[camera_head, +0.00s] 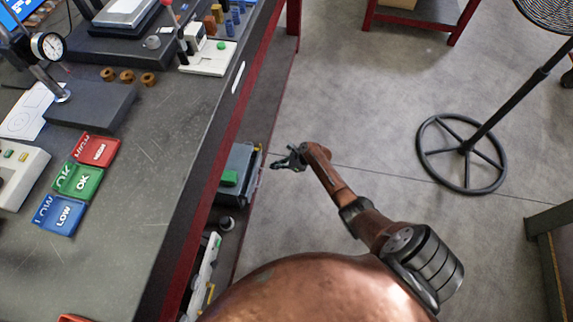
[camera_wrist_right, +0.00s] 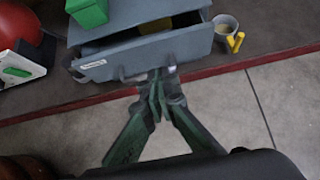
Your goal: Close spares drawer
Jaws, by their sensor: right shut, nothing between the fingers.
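The spares drawer (camera_wrist_right: 185,48) is grey with a white label and a handle on its front. It stands partly open from its grey cabinet (camera_wrist_right: 125,14), with a yellowish thing showing inside. In the head view the grey cabinet (camera_head: 241,160) sits on the shelf under the bench. My right gripper (camera_wrist_right: 158,78) is shut and empty, its fingertips in front of the drawer front by the handle; whether they touch cannot be told. In the head view the right gripper (camera_head: 291,159) is just right of the cabinet. My left gripper is out of view.
A green box (camera_wrist_right: 88,12) sits on the cabinet. A grey cup (camera_wrist_right: 225,26) and a yellow item (camera_wrist_right: 236,42) are right of the drawer. The shelf has a red edge (camera_wrist_right: 210,70). A round-footed stand (camera_head: 462,150) is farther right; the floor between is clear.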

